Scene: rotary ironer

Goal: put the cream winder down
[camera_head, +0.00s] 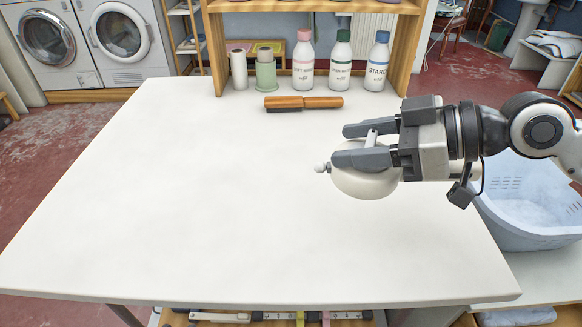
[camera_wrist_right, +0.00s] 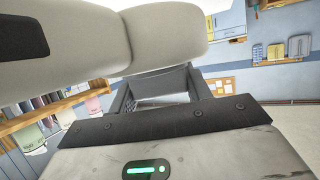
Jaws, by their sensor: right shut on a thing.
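The cream winder (camera_head: 365,184) has a rounded body with a small knob at its left end. It is in my right gripper (camera_head: 347,147), over the right part of the white table (camera_head: 200,190). The grey fingers come in from the right and are shut on a thin upright part of it; the body hangs below them. I cannot tell if its underside touches the table. In the right wrist view, large pale rounded shapes fill the upper left, and I cannot tell for sure what they are. My left gripper is not in view.
A wooden-handled brush (camera_head: 303,103) lies near the back. Behind it stand several bottles (camera_head: 341,65) and two spools (camera_head: 265,72) by a wooden shelf frame (camera_head: 213,45). A pale blue basket (camera_head: 535,215) is at the right. The table's left and front are bare.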

